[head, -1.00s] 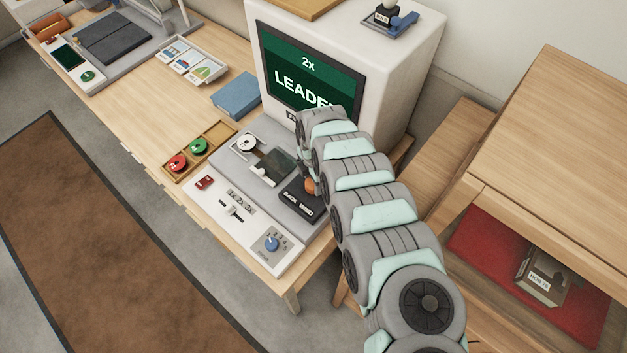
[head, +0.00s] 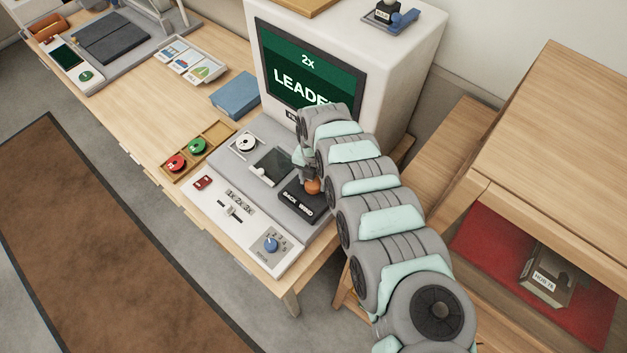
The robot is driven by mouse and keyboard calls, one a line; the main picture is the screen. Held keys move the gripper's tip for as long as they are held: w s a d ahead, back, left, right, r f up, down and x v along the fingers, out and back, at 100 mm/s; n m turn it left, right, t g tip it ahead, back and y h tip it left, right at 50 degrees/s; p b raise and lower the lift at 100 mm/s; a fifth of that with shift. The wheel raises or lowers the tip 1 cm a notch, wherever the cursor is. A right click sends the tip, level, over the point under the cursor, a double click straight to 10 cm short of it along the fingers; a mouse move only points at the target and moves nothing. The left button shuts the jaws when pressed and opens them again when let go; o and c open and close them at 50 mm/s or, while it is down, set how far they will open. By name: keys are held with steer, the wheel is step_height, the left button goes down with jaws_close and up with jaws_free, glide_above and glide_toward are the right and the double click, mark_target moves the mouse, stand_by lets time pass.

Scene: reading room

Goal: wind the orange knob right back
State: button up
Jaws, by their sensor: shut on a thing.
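The orange knob (head: 313,186) stands on the black control block marked BACK and WIND (head: 297,202), at the right of the microfilm reader's base. My gripper (head: 307,177) is at the knob from behind and above and is shut on it. My arm comes in from the lower right and hides part of the gripper and the far side of the knob. The reader's screen (head: 309,75) is green and shows "2x" and the start of "LEADER", the end hidden by my arm.
A white reel (head: 245,143) and a glass plate (head: 271,165) lie left of the block. A blue dial (head: 271,244) and slider (head: 231,209) are in front. A wooden tray (head: 208,138) holds red and green reels. A shelf stands at the right.

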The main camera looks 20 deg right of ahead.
mark_target(314, 182)
stand_by(0.5)
steer(key=o, duration=1.4)
steer(key=shift+c, duration=0.2)
steer(key=shift+r, duration=0.1)
step_height(314, 182, up, 11)
